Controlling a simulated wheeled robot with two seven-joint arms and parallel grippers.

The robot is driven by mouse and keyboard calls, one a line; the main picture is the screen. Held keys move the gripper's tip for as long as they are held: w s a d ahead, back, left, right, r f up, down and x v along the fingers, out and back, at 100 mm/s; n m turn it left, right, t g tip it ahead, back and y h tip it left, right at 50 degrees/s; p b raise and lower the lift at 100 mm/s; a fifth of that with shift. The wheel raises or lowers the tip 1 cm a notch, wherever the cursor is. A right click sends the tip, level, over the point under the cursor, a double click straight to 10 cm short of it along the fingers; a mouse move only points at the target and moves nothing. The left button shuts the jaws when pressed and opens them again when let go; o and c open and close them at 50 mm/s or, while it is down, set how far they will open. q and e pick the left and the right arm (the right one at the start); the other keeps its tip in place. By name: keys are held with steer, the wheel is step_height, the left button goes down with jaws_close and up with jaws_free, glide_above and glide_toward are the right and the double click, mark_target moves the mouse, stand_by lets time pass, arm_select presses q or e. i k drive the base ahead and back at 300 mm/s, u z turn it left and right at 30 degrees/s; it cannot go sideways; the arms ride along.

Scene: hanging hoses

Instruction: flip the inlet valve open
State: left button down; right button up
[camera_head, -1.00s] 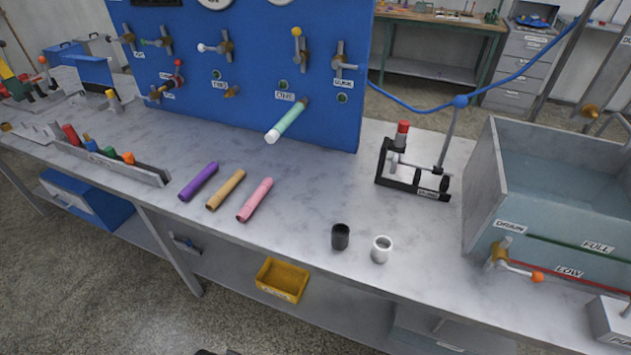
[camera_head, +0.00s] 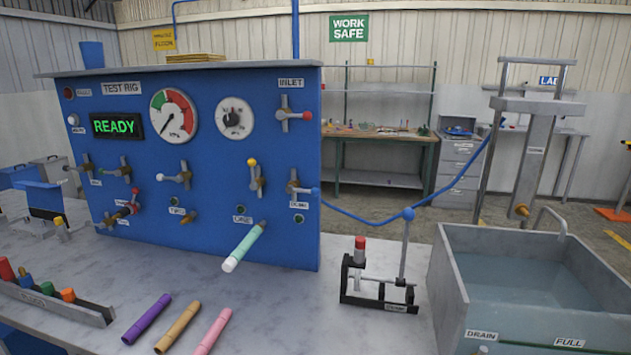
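The inlet valve (camera_head: 285,114) is on the upper right of the blue test rig panel (camera_head: 225,180), under a label reading INLET. Its lever has a red tip (camera_head: 306,115) and points sideways to the right, across the vertical grey pipe piece. The rig's green display (camera_head: 116,126) reads READY. A pressure gauge (camera_head: 174,115) and a dial (camera_head: 234,118) sit to the left of the inlet valve. Neither of my grippers shows in this view.
A pale green hose (camera_head: 244,247) sticks out from the panel's lower part. Purple, tan and pink hoses (camera_head: 212,331) lie on the bench in front. A black clamp stand (camera_head: 380,285) and a water tank (camera_head: 530,285) stand to the right. A blue line hangs behind them.

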mark_target(306, 116)
steer(key=u, duration=2.45)
steer(key=i, duration=2.2)
steer(key=z, duration=2.8)
